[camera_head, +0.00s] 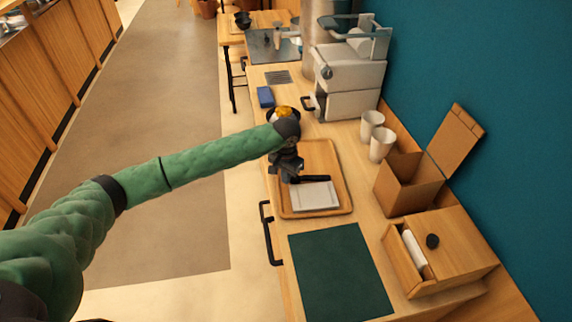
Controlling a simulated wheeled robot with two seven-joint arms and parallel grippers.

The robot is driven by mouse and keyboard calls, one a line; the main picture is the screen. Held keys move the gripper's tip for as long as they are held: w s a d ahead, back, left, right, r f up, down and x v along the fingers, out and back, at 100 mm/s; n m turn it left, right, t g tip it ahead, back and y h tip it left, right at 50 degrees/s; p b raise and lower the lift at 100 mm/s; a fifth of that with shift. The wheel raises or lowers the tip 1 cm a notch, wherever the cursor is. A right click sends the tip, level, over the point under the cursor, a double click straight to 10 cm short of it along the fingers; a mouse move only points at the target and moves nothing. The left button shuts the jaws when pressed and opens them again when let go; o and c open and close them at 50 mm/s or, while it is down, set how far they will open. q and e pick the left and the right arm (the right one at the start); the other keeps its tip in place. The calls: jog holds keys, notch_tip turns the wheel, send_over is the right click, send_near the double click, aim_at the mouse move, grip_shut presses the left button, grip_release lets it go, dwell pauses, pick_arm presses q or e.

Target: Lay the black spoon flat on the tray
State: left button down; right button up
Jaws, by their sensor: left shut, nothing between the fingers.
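The wooden tray (337,170) lies on the counter in the middle of the view, with a white square napkin or plate (315,197) on its near part. A black, elongated thing that looks like the black spoon (313,179) lies across the tray, along the far edge of the white square. My left gripper (287,178) points down over the tray's left side, close to the left end of the spoon. It is shut with nothing held. Whether its tips touch the spoon is hard to tell. My right gripper does not show.
A bowl with yellow-orange contents (283,112) sits behind my left wrist. White cups (381,144), an open cardboard box (408,185) and a wooden drawer box (445,254) line the right. A dark green mat (340,275) lies bare in front. A coffee machine (348,75) stands behind.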

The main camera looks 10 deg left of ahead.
aim_at(310, 178)
pick_arm(q)
jog(key=shift+s+f, duration=0.15)
jog(key=shift+f, duration=0.8)
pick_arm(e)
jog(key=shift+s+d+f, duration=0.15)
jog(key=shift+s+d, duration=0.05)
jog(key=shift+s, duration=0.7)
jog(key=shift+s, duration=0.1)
pick_arm(q)
jog(key=shift+w+d, duration=0.2)
jog(key=shift+w, duration=0.15)
jog(key=shift+w+d, duration=0.35)
jog(key=shift+w, duration=0.35)
jog(key=shift+w+d, duration=0.3)
jog(key=shift+w, duration=0.35)
jog(key=shift+r, duration=0.1)
